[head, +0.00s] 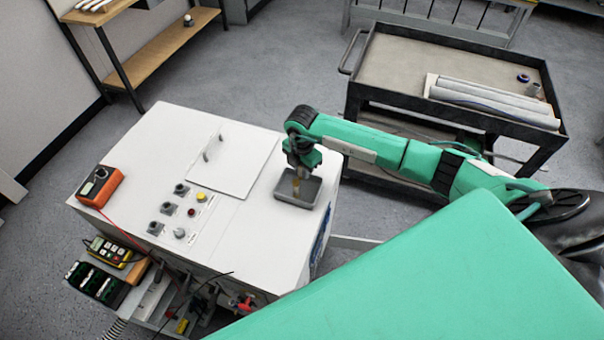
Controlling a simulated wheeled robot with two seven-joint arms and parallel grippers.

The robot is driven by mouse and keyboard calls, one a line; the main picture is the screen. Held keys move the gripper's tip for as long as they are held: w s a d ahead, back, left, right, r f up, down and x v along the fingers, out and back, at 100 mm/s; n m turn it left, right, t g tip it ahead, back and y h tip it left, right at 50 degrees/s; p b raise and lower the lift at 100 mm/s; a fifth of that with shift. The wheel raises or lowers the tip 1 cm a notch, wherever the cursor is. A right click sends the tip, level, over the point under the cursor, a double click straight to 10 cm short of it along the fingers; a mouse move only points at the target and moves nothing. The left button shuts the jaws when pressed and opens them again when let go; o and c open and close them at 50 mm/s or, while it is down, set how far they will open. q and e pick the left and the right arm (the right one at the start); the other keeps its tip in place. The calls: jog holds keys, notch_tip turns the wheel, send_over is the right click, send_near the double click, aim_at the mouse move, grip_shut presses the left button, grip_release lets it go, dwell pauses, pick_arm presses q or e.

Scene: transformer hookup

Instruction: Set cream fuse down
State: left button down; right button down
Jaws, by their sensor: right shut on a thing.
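The cream fuse (296,185) is a small tan piece below my right gripper (298,172). My right gripper is shut on it and points down over a small grey tray (312,191) at the right end of the white cabinet top. The fuse's lower end is inside the tray's outline; I cannot tell whether it touches the tray floor. The fingertips are small and partly hidden by the wrist. My left gripper is not in view.
The white cabinet top (150,135) has a raised panel (233,160), several knobs and an orange meter (100,186). A yellow-black device (108,252) and open wiring lie at the front. A dark cart (390,60) with pale tubes stands at the back right.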

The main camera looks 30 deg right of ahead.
notch_tip(320, 180, down, 3)
jog(key=shift+f+p, duration=0.15)
jog(key=shift+p, duration=0.3)
jog(key=shift+f, duration=0.1)
jog(key=shift+f, duration=0.1)
jog(key=c, duration=1.6)
grip_release()
jog(key=shift+r, duration=0.25)
jog(key=shift+r+b, duration=0.3)
jog(key=shift+r, duration=0.05)
notch_tip(320, 180, up, 11)
jog(key=b, duration=0.3)
